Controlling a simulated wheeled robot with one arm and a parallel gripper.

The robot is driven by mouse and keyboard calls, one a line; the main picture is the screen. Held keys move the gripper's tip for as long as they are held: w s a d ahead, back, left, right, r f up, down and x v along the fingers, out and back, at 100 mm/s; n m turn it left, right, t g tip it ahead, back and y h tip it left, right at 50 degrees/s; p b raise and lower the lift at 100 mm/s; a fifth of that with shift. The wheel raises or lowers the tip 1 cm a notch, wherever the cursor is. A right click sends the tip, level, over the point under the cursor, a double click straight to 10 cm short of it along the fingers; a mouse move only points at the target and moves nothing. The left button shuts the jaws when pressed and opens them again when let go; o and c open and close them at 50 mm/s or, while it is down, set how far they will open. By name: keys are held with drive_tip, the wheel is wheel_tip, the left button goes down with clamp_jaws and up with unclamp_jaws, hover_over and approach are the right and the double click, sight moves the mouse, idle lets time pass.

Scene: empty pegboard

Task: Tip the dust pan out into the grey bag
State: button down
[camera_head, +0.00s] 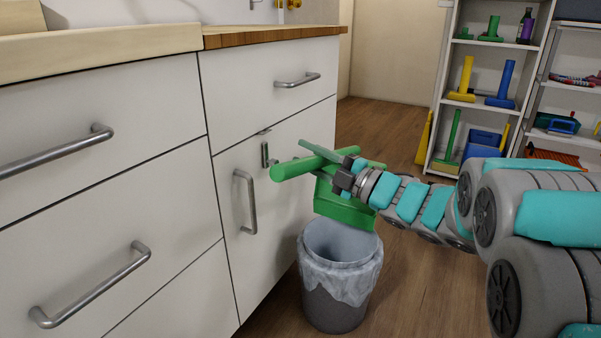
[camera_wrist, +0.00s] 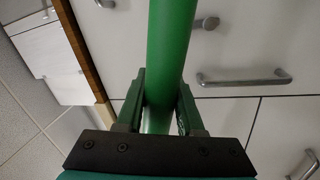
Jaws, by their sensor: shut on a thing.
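The green dust pan (camera_head: 343,208) is in the head view, its tray tilted downward above the bin. Its thick green handle (camera_head: 297,167) points left toward the cabinet. My gripper (camera_head: 343,172) is shut on the handle. In the wrist view the green handle (camera_wrist: 170,60) runs between the two fingers of my gripper (camera_wrist: 160,105). The grey bag (camera_head: 345,275) lines a dark bin (camera_head: 335,312) on the floor, its edge folded over the rim. The dust pan is above the bag's opening, apart from it. I cannot see any dust, and the pan's inside is mostly hidden.
White cabinets with metal handles (camera_head: 245,203) stand close on the left, near the dust pan's handle and the bin. A shelf (camera_head: 445,110) with several green, yellow and blue things stands at the back right. The wooden floor (camera_head: 420,285) right of the bin is clear.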

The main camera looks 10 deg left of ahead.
drive_tip(key=w+d+r+m+t+h+p, duration=0.1)
drive_tip(key=w+d+r+m+p, duration=0.25)
drive_tip(key=w+p, duration=0.45)
drive_tip(key=w+d+r+m+t+p, duration=0.15)
drive_tip(key=w+m+p, duration=0.4)
drive_tip(key=p, duration=0.55)
drive_tip(key=w+d+f+m+h+p, duration=0.1)
drive_tip(key=w+d+f+m, duration=0.15)
drive_tip(key=w, duration=0.35)
drive_tip(key=w+d+f+m, duration=0.1)
drive_tip(key=w+d+m, duration=0.15)
drive_tip(key=w, duration=0.35)
drive_tip(key=w+d+f+m+h+p, duration=0.1)
drive_tip(key=w+f+m, duration=0.15)
drive_tip(key=w, duration=0.35)
wheel_tip(320, 180, up, 7)
drive_tip(key=shift+d+f+g, duration=0.15)
drive_tip(key=shift+d+g, duration=0.05)
drive_tip(key=shift+g, duration=0.15)
drive_tip(key=shift+s, duration=0.1)
